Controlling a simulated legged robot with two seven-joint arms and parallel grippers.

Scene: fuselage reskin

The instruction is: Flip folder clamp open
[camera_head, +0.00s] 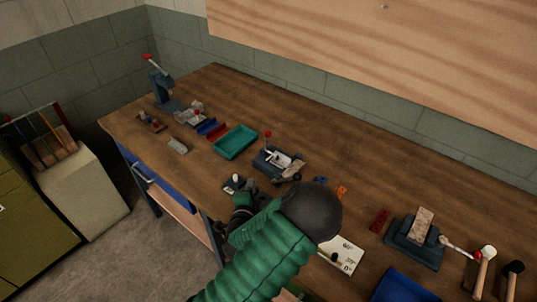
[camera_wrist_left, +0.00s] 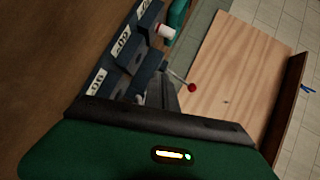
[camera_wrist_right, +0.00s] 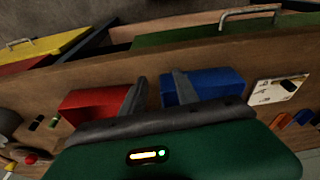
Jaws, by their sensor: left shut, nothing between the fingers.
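The folder (camera_head: 275,163) is a dark blue-grey bench tool near the middle of the workbench, with a pale metal top. Its clamp lever with a red knob (camera_head: 268,134) stands up at its back. In the left wrist view the lever's red knob (camera_wrist_left: 191,87) lies just beyond the fingers, beside a dark body with angle labels (camera_wrist_left: 122,38). My left gripper (camera_head: 251,185) is shut and empty at the near side of the folder; its fingertips (camera_wrist_left: 160,85) show close together. Contact cannot be told. My right gripper (camera_wrist_right: 160,85) is open and empty, seen only in its wrist view.
A teal tray (camera_head: 235,142) lies left of the folder. A small plate with a white knob (camera_head: 234,180) lies near the front edge. Red (camera_wrist_right: 92,106) and blue (camera_wrist_right: 205,84) bins lie beyond my right fingers.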

